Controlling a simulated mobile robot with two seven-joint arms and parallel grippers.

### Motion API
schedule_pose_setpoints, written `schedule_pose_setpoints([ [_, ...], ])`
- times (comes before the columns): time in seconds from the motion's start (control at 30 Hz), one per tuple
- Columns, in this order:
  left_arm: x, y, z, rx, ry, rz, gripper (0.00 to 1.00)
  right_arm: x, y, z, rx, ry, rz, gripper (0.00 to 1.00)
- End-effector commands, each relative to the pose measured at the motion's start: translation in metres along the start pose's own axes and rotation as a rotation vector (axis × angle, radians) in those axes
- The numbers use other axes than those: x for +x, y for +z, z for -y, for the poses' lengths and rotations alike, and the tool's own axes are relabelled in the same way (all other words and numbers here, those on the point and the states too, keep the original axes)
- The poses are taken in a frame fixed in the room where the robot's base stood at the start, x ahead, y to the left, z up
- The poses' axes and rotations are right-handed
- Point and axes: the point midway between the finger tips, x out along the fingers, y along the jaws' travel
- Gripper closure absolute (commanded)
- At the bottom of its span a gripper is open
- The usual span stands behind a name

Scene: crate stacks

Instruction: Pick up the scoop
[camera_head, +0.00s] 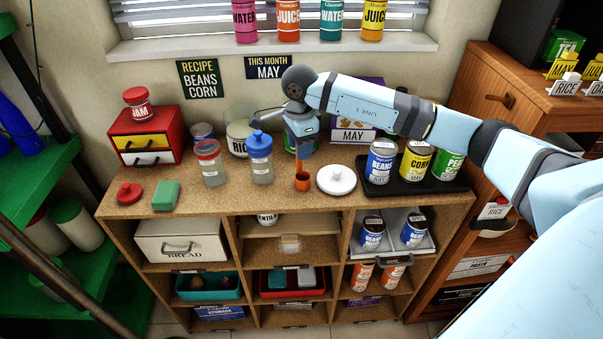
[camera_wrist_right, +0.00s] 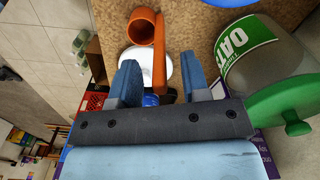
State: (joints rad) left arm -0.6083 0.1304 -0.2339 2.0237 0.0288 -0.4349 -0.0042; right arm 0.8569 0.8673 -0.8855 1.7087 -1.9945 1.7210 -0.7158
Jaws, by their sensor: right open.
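The orange scoop (camera_head: 302,182) is on the wooden counter, its cup low and its handle pointing up toward my right gripper (camera_head: 301,146). In the right wrist view, the scoop's round cup (camera_wrist_right: 143,28) lies beyond the fingers. Its handle runs back into the gap between the two fingers of my right gripper (camera_wrist_right: 159,68). The fingers are apart, with visible space on both sides of the handle. My left gripper is in neither view.
A clear jar marked OATS (camera_wrist_right: 243,50) with a green lid stands close beside the right gripper. A blue-lidded jar (camera_head: 261,165) and a round white lid (camera_head: 336,180) flank the scoop. A black tray (camera_head: 400,187) holds several cans.

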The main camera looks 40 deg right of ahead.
Motion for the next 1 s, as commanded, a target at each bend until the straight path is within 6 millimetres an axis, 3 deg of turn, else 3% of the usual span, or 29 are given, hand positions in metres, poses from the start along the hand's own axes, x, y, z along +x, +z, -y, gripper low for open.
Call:
schedule_pose_setpoints([
  [0.1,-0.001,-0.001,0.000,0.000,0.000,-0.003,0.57,0.012,0.000,0.000,0.000,0.001,-0.001,0.57],
  [0.3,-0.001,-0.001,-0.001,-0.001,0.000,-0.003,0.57,0.012,0.000,0.000,-0.001,-0.001,0.000,0.57],
  [0.5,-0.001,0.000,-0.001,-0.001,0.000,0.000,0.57,0.012,0.000,0.000,-0.001,-0.001,0.000,1.00],
  [0.87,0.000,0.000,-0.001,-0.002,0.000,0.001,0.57,0.011,0.000,0.000,-0.001,-0.001,0.000,1.00],
  [1.0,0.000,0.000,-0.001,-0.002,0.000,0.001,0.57,0.002,0.001,0.001,-0.001,-0.003,0.001,1.00],
])
